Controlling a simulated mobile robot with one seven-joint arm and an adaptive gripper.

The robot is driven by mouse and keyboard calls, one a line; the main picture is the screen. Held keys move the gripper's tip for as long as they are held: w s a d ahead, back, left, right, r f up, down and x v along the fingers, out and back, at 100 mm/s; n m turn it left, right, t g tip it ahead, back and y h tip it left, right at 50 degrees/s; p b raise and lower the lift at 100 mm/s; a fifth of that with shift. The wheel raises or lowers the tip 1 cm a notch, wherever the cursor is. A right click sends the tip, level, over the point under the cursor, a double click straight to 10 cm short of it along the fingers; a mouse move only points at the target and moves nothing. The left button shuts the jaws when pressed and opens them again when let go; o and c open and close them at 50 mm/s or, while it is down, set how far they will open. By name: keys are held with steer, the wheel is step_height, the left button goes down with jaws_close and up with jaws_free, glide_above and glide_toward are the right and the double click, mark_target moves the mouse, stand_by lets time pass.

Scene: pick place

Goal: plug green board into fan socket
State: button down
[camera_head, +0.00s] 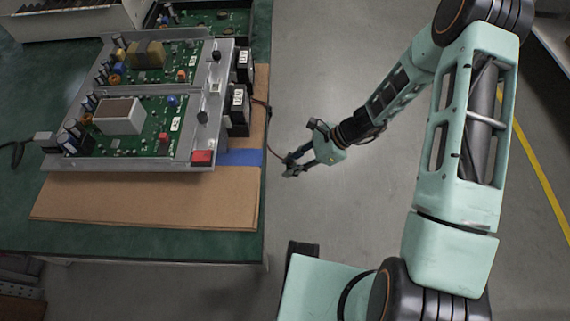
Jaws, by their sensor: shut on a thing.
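Two green circuit boards, a front one (155,143) and a rear one (178,62), sit side by side in a grey metal chassis (130,164) on the bench. A thin reddish-brown cable (270,149) runs from beside the black blocks on the chassis's right side, past the bench edge. My gripper (292,168) is off the bench's right edge, over the floor, shut on the cable's end. A small dark piece shows at the fingertips, too small to make out. I cannot tell which part is the fan socket.
The chassis rests on brown cardboard (150,205) with blue tape (240,157) on a green bench (140,240). Black blocks (239,110) and a red part (202,157) line its right side. Another green board (225,18) lies behind. The floor around my gripper is clear.

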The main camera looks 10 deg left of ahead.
steer(key=shift+s+a+r+p+v, duration=0.55)
steer(key=shift+a+r+p+v, duration=0.65)
steer(key=shift+p+v, duration=5.4)
step_height(320, 180, up, 18)
steer(key=a+p, duration=0.1)
steer(key=p, duration=0.7)
steer(key=shift+p, duration=0.35)
steer(key=shift+s+a, duration=0.1)
steer(key=shift+a, duration=0.1)
